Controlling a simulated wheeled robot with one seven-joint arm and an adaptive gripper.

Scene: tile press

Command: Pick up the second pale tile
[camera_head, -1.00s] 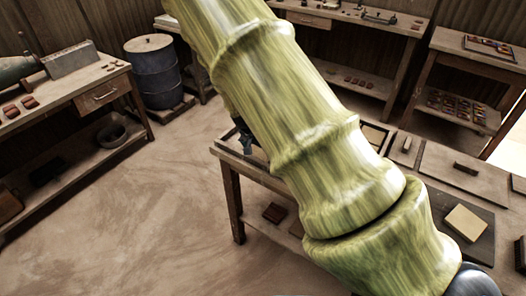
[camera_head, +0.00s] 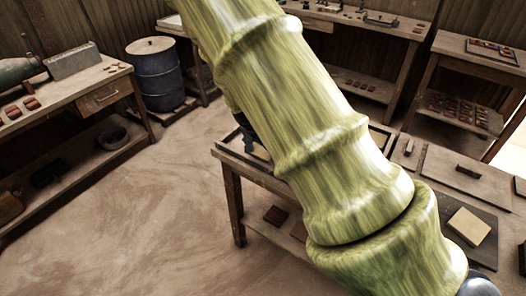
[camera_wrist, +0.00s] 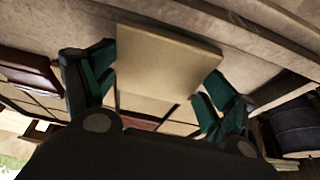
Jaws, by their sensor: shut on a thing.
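In the wrist view, my gripper (camera_wrist: 160,86) has its green-padded fingers on either side of a pale square tile (camera_wrist: 168,55) and is shut on it. Beyond and below the held tile lie more pale tiles (camera_wrist: 25,97) and dark red-brown tiles (camera_wrist: 28,73), partly hidden by my fingers. In the head view, my arm covers most of the middle, and only a dark bit of my gripper (camera_head: 246,138) shows at the arm's left edge, over the table's left end. Another pale tile (camera_head: 468,226) lies on a dark plate (camera_head: 484,246) at the table's right.
The work table (camera_head: 232,163) runs behind my arm, with flat boards (camera_head: 465,172) and a small dark block (camera_head: 468,170) on its right part. A blue barrel (camera_head: 158,80) and a bench with a drawer (camera_head: 100,97) stand at the left. The floor (camera_head: 130,220) between is clear.

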